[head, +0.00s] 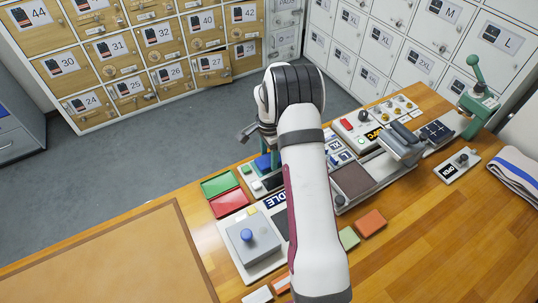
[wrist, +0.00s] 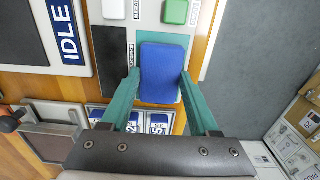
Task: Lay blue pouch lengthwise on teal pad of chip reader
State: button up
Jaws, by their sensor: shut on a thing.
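The blue pouch (wrist: 161,72) is held between the two teal fingers of my gripper (wrist: 160,88). Its long side runs up and down in the wrist view. In the head view a small part of the pouch (head: 263,161) shows beside my arm, which hides most of my gripper. The pale panel of what looks like the chip reader (wrist: 150,27) lies under and beyond the pouch, with a green button (wrist: 175,12) and a white button (wrist: 113,10). Whether the pouch touches the panel, I cannot tell.
A green tray (head: 219,184) and a red tray (head: 229,203) lie left of the reader. A device marked IDLE (wrist: 68,32) stands beside it. A grey unit with a blue knob (head: 247,236) is nearer. The wooden desk edge is close by, with floor beyond.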

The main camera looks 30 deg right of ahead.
aim_at(269, 159)
jog(key=o, duration=1.3)
jog(key=shift+f, duration=0.1)
jog(key=shift+o, duration=0.2)
notch_tip(269, 159, up, 11)
jog(key=s+a+r+n, duration=0.3)
jog(key=s+a+r, duration=0.2)
jog(key=a+r, duration=0.2)
jog(key=s+a+r+n+y, duration=0.1)
jog(key=s+a+n, duration=0.3)
jog(key=s, duration=0.9)
jog(key=s+a+r+n, duration=0.1)
jog(key=s+a+n, duration=0.4)
jog(key=s+a, duration=0.5)
jog(key=s, duration=0.3)
jog(key=shift+r+n+y, duration=0.15)
jog(key=shift+n+y, duration=0.15)
jog(key=shift+y, duration=0.1)
